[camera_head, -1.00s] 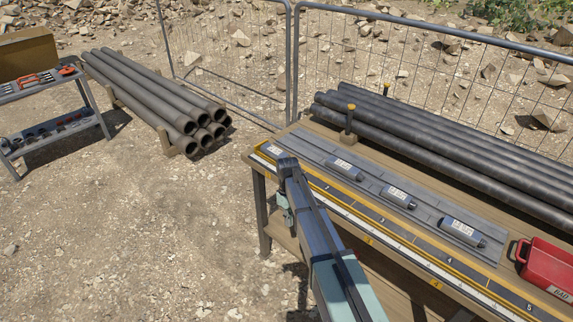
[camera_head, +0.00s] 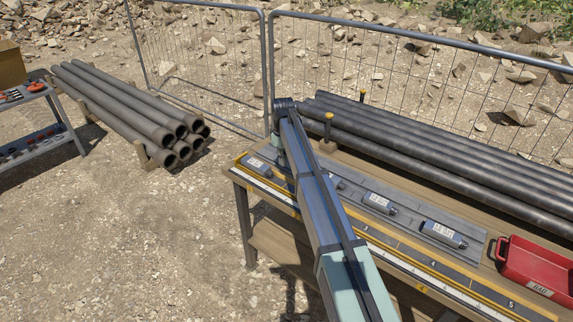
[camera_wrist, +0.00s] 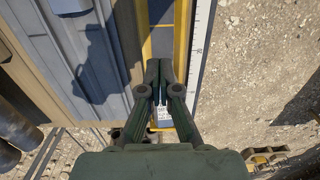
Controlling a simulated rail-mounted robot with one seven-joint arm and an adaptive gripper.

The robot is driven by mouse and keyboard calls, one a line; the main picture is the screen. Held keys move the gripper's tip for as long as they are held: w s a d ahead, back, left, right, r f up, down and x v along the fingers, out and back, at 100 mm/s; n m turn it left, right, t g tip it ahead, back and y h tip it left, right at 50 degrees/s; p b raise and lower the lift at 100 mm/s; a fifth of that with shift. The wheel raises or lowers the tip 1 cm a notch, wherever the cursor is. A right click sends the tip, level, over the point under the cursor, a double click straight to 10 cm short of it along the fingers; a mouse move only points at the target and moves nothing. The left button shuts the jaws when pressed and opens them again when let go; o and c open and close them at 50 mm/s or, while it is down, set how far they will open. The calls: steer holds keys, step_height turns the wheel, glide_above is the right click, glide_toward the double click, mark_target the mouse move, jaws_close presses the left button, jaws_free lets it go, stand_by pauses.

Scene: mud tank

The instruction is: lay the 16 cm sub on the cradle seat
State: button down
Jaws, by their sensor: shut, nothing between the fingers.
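Several grey cylindrical subs with white labels lie on a grey grooved board (camera_head: 474,238) on the bench; one sub (camera_head: 380,202) is near the middle and another (camera_head: 443,235) is farther right. A third sub (camera_head: 337,183) is partly hidden by my arm. The label print is too small to tell which is 16 cm. I cannot make out the cradle seat. My gripper (camera_wrist: 160,70) is shut and empty in the wrist view, above the yellow-edged strip (camera_wrist: 183,30) along the bench. In the head view it is mostly hidden behind my arm, near the bench's left end.
Long dark pipes (camera_head: 430,150) lie along the bench's back, beside yellow-topped posts (camera_head: 328,128). A red bin (camera_head: 535,268) stands at the right. A pipe stack (camera_head: 130,115), a tool shelf (camera_head: 38,115) and a mesh fence (camera_head: 200,70) stand beyond. The ground left of the bench is clear.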

mark_target(272, 172)
step_height(272, 172, down, 9)
steer(key=p, duration=0.3)
steer(key=shift+s+a, duration=0.1)
steer(key=w+a, duration=0.1)
steer(key=w+a+p, duration=0.1)
steer(key=shift+w+a, duration=0.1)
steer(key=shift+a, duration=0.2)
steer(key=shift+w+a, duration=0.2)
steer(key=shift+a, duration=0.1)
steer(key=shift+w+a+f, duration=0.15)
steer(key=shift+w+a+b, duration=0.3)
steer(key=shift+w+a, duration=0.1)
steer(key=shift+a, duration=0.05)
steer(key=shift+s, duration=0.15)
